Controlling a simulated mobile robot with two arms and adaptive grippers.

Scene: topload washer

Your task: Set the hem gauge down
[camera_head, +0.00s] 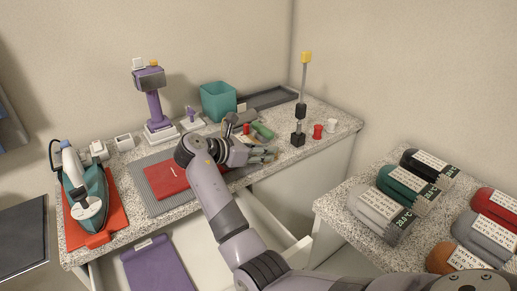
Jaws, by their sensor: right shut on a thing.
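I cannot tell whether the held thing touches the counter. My left gripper is not in view.
A green roll (262,131) lies just behind my right gripper. A teal bin (218,101), a tall post with a yellow top (304,75), and red (318,131) and white spools stand nearby. An iron (86,190) sits at left. An open drawer (280,225) lies below.

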